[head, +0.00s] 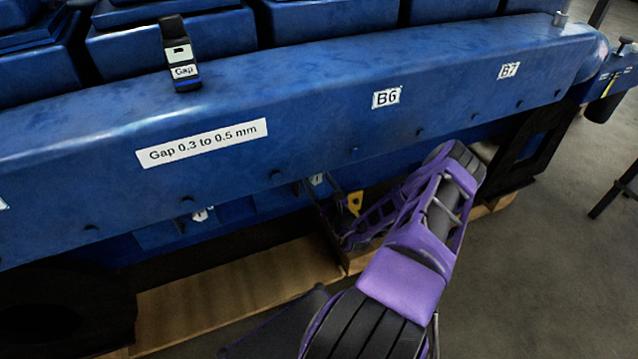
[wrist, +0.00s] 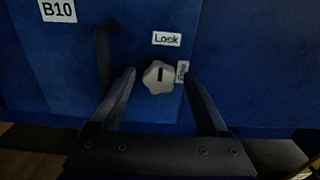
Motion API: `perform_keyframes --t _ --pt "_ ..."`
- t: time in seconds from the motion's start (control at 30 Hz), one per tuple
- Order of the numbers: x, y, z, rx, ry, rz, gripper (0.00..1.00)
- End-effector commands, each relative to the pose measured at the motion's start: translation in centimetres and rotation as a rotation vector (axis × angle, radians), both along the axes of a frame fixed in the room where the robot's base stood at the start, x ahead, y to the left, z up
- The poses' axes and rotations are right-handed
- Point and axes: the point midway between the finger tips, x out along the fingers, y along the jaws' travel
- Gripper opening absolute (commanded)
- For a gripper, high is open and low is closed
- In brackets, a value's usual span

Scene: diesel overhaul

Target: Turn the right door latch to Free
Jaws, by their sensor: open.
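The door latch (wrist: 158,82) is a pale, lobed knob on a blue panel in the wrist view. A dark mark on its face stands upright, towards the "Lock" label (wrist: 166,39) above it. A small sideways label (wrist: 182,71) is to the knob's right; its text is too small to read. My gripper (wrist: 160,73) is open, with one finger at each side of the knob. The left finger shows a gap to the knob; whether the right one touches it I cannot tell. In the head view the latch and my fingers cannot be made out.
In the head view a long blue beam (head: 320,115) overhangs my arm's far end. A black "Gap" device (head: 180,55) stands on it.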

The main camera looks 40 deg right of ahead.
Motion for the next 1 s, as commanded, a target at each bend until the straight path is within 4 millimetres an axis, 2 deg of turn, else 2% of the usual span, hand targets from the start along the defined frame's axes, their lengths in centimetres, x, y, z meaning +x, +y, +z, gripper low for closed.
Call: perform_keyframes --t 0.07,0.5,0.77,1.0 --pt "-0.01 0.02 -0.01 0.0 0.0 0.0 0.78" --pt "-0.04 0.03 -0.01 0.0 0.0 0.0 0.0" --pt "-0.07 0.01 -0.01 0.017 -0.004 0.0 0.0" --pt "-0.09 -0.03 -0.01 0.116 -0.028 0.0 0.0"
